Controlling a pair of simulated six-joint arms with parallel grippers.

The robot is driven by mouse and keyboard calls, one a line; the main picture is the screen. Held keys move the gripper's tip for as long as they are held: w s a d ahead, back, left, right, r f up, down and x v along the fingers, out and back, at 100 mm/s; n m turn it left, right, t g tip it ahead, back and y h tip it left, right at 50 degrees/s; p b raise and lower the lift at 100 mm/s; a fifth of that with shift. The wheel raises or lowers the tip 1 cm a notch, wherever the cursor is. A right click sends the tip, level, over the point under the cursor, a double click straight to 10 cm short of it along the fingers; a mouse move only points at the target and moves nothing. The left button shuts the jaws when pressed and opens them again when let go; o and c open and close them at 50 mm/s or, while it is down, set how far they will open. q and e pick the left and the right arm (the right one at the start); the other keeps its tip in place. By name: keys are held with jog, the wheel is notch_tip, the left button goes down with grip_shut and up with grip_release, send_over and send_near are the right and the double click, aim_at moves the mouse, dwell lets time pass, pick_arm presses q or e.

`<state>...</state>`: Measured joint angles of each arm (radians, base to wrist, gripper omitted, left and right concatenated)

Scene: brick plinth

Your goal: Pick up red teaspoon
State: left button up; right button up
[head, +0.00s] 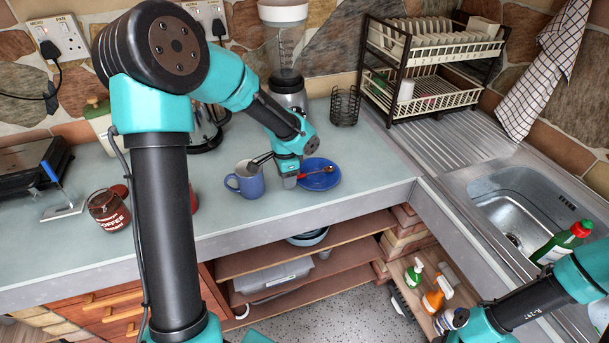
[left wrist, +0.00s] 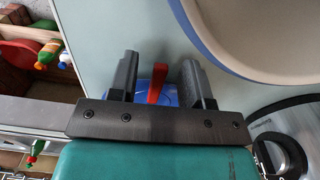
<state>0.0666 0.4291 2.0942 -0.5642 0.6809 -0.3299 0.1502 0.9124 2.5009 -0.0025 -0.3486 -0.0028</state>
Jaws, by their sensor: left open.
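The red teaspoon (head: 310,173) lies on the blue saucer (head: 322,183) on the worktop, its handle toward my left gripper (head: 290,181). My left gripper is open at the saucer's left side. In the left wrist view, the red handle (left wrist: 157,84) stands between the two separated fingers (left wrist: 160,78), with blue saucer (left wrist: 170,96) behind it. I cannot tell whether either finger touches the handle. The fingertips are partly hidden in the head view. My right arm shows at the lower right, but its gripper is not visible.
A blue mug (head: 246,182) stands just left of the gripper. A blender (head: 287,70) and black wire holder (head: 345,106) stand behind. A coffee jar (head: 109,210) is at left. The dish rack (head: 428,75) and sink (head: 520,205) are at right. The worktop edge lies in front.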

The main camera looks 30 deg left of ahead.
dwell(0.4)
pick_arm(q)
grip_shut()
